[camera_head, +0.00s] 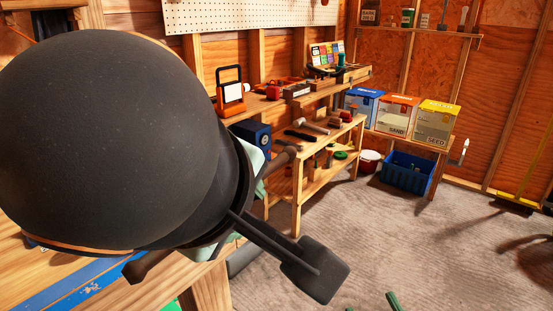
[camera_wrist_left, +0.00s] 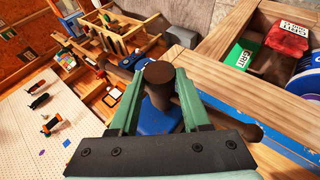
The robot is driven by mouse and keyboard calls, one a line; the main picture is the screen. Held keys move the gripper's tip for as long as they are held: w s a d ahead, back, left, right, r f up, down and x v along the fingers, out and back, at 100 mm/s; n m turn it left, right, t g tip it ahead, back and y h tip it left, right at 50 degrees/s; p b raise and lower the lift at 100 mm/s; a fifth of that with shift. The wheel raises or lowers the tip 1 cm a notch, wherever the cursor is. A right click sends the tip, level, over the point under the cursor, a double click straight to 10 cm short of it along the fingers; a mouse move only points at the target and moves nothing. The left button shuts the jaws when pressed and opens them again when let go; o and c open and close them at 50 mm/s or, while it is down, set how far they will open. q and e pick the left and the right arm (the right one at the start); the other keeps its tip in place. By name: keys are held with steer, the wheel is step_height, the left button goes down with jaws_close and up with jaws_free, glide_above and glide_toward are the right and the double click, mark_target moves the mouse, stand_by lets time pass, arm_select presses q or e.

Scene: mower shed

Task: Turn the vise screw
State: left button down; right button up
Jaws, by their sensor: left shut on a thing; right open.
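The vise screw (camera_wrist_left: 160,78) has a dark round head with a dark cross bar (camera_wrist_left: 247,127) through it. In the left wrist view my left gripper (camera_wrist_left: 158,92) has its pale green fingers on either side of the head and is shut on it. The bar slants from upper left to lower right. Blue metal (camera_wrist_left: 156,122) shows between the fingers. My right gripper (camera_head: 370,304) shows only two green fingertips, apart and empty, at the bottom edge.
A wooden workbench (camera_head: 208,295) lies below my left arm. A side bench (camera_head: 300,190) with tools, a blue bin (camera_head: 405,175) and seed and sand boxes (camera_head: 436,120) stand farther back. Green and red boxes (camera_wrist_left: 241,57) show in the left wrist view. The floor at right is mostly clear.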

arm_select(q)
steer(key=shift+r, duration=0.1)
arm_select(e)
steer(key=shift+r, duration=0.2)
arm_select(q)
steer(key=shift+c, duration=1.9)
jaws_free()
